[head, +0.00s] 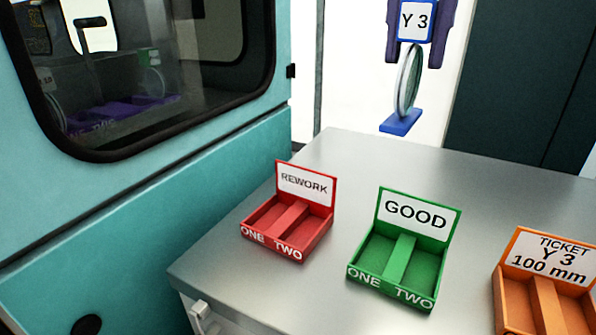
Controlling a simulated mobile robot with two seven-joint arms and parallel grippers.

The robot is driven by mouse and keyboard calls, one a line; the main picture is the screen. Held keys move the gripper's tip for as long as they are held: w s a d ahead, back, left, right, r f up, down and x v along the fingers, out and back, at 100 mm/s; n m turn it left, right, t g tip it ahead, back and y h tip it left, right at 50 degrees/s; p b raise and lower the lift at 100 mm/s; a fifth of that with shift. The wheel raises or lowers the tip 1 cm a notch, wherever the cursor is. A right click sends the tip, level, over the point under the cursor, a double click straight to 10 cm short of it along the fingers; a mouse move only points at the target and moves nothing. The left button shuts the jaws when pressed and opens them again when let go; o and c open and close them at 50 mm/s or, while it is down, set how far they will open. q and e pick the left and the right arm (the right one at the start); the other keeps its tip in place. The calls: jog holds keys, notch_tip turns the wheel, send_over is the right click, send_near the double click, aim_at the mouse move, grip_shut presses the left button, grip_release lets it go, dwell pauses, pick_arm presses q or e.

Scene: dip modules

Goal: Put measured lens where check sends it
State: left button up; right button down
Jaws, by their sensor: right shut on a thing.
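My right gripper (420,30) is at the top of the head view, its purple fingers shut on either side of the blue "Y 3" tag of a lens (408,82). The round lens hangs upright below the tag, seen nearly edge-on, with a blue foot at its bottom. It is held in the air beyond the table's back edge. The red REWORK tray (303,186) and the green GOOD tray (414,215) stand on the table, their compartments ONE and TWO empty. My left gripper is out of view.
The grey metal table (345,160) has free room behind the trays. A teal cabinet (200,140) with a dark window stands close on the left. Purple items show dimly behind its glass. Dark panels (520,80) stand at the back right.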

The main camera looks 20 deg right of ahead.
aim_at(404, 113)
notch_tip(404, 113, down, 6)
jog(key=shift+f+b, duration=0.15)
jog(key=shift+b, duration=0.8)
jog(key=shift+f, duration=6.85)
jog(key=shift+f, duration=0.1)
jog(key=c, duration=0.5)
grip_release()
notch_tip(404, 113, up, 12)
jog(key=shift+r, duration=0.15)
